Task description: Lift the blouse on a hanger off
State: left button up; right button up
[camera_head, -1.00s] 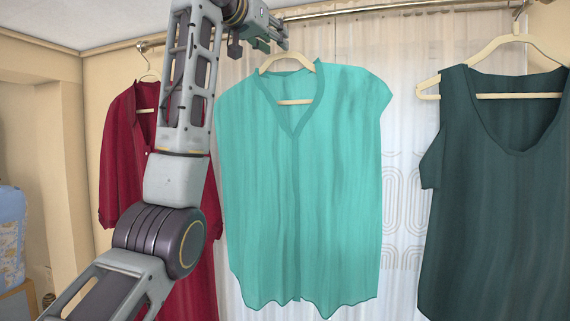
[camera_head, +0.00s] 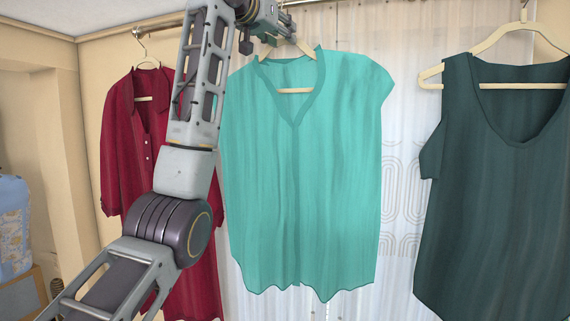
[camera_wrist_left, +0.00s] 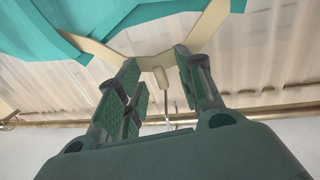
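The turquoise blouse (camera_head: 305,180) hangs by a pale hanger (camera_head: 295,91) from the rail, in the middle of the head view. In the left wrist view the blouse (camera_wrist_left: 35,40) and its hanger (camera_wrist_left: 135,55) show at the top. My left gripper (camera_head: 283,27) is at the top of the hanger, just under the rail. In the wrist view the left gripper (camera_wrist_left: 157,62) is open, its fingers on either side of the hanger's neck with visible gaps. The hook's upper end is partly hidden by the gripper body. My right gripper is not in view.
A dark red garment (camera_head: 118,150) hangs to the left, partly behind my left arm. A dark green top (camera_head: 490,200) hangs to the right on a pale hanger. The metal rail (camera_head: 345,2) runs above. A white curtain (camera_head: 405,140) is behind the blouse.

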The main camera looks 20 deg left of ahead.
pick_arm(q)
jog(key=shift+w+d+p, duration=0.25)
jog(key=shift+w+p, duration=0.2)
jog(key=shift+w, duration=0.85)
grip_shut()
